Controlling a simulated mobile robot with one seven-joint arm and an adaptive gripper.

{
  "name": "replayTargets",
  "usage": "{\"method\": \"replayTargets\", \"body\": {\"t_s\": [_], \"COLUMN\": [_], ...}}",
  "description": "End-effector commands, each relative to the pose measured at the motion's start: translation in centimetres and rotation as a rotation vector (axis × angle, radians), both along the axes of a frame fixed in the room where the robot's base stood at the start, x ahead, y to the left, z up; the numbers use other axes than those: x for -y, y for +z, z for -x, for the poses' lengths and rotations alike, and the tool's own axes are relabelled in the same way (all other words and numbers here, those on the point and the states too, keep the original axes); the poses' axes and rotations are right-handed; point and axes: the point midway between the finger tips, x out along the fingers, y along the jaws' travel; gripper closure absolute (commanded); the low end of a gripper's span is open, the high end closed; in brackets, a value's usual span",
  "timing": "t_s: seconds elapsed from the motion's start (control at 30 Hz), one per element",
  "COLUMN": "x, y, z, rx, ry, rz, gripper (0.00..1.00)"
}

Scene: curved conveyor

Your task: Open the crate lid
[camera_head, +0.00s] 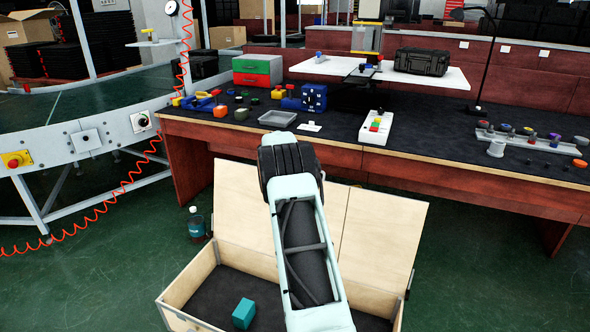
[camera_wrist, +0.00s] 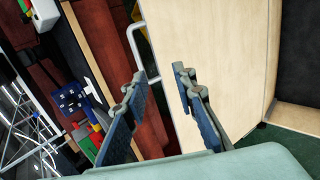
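The wooden crate (camera_head: 190,285) stands on the green floor in front of the workbench in the head view. Its pale wooden lid (camera_head: 375,230) is raised, leaning up along the crate's bench side, and the dark inside is exposed. A teal block (camera_head: 243,313) lies inside. In the wrist view the lid (camera_wrist: 235,60) fills the middle right, with a grey bar handle (camera_wrist: 138,48) at its left edge. My gripper (camera_wrist: 160,82) is open, with the handle beyond the gap between its fingers; contact cannot be told. My arm hides the fingers and part of the lid in the head view.
The workbench (camera_head: 440,145) stands close behind the lid, carrying trays, tools and coloured parts. A bottle (camera_head: 196,224) stands on the floor left of the crate. The conveyor (camera_head: 85,140) with a red coiled cable is at the left. Floor is clear at the lower right.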

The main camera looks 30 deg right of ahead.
Motion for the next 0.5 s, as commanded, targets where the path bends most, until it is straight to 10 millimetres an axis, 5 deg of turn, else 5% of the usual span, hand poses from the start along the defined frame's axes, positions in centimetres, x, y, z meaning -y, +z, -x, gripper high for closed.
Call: {"method": "replayTargets", "body": {"t_s": [0.5], "x": [-2.7], "y": [3.0], "z": [1.7], "rx": [0.001], "ry": [0.001], "rz": [0.001], "gripper": [0.75]}}
